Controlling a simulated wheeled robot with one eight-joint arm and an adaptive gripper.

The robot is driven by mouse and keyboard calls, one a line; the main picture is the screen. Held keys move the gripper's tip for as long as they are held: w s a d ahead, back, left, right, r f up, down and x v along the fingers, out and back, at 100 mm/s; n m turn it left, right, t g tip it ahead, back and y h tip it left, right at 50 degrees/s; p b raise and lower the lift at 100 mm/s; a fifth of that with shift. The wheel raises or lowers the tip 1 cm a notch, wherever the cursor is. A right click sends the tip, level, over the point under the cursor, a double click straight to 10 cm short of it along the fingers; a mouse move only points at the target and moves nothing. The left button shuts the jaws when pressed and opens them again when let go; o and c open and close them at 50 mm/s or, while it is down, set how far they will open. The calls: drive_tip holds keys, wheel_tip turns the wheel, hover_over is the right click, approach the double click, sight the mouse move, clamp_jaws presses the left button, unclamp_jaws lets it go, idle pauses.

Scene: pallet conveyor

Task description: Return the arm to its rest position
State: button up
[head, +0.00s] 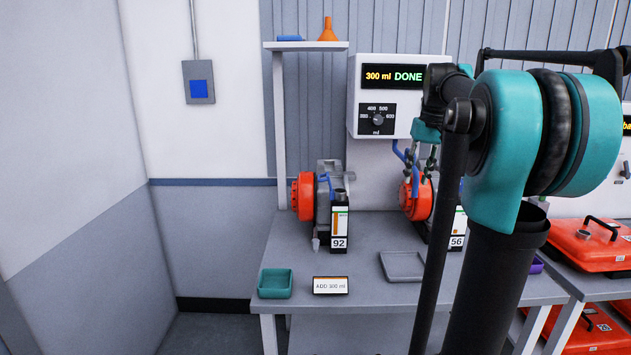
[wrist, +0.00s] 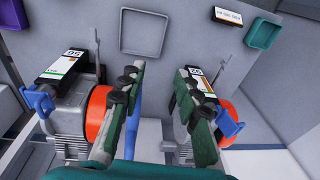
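My gripper (wrist: 162,72) is open, with its two dark green fingers spread and nothing between them in the wrist view. In the head view my gripper (head: 418,160) hangs below its teal mount, in front of the dispenser and close to the right pump. Part of it is hidden by my arm. The dispenser box (head: 392,96) reads "300 ml DONE" and has a dial below the display. The right pump (head: 415,198), with label 56 beside it, is partly behind my arm. The left pump (head: 303,196) stands by a black container labelled 92 (head: 339,228).
On the bench (head: 290,238) are a teal tray (head: 275,284), an "ADD 300 ml" card (head: 331,285) and an empty grey tray (head: 401,266). A shelf (head: 305,45) on a post holds an orange funnel (head: 328,30). Red cases (head: 585,245) stand at right. Floor at left is clear.

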drive_tip(key=s+a+f+t, duration=0.1)
drive_tip(key=s+a+f, duration=0.2)
drive_tip(key=s+f, duration=0.5)
drive_tip(key=s+a+f+t, duration=0.1)
drive_tip(key=s+a+f, duration=0.2)
drive_tip(key=s+f, duration=0.4)
drive_tip(key=s+a+f+t+h, duration=0.1)
drive_tip(key=s+a+f, duration=0.2)
drive_tip(key=s+f, duration=0.5)
wheel_tip(320, 180, down, 11)
drive_tip(key=shift+s+a+f, duration=0.1)
drive_tip(key=shift+s+a, duration=0.05)
drive_tip(key=shift+s, duration=0.2)
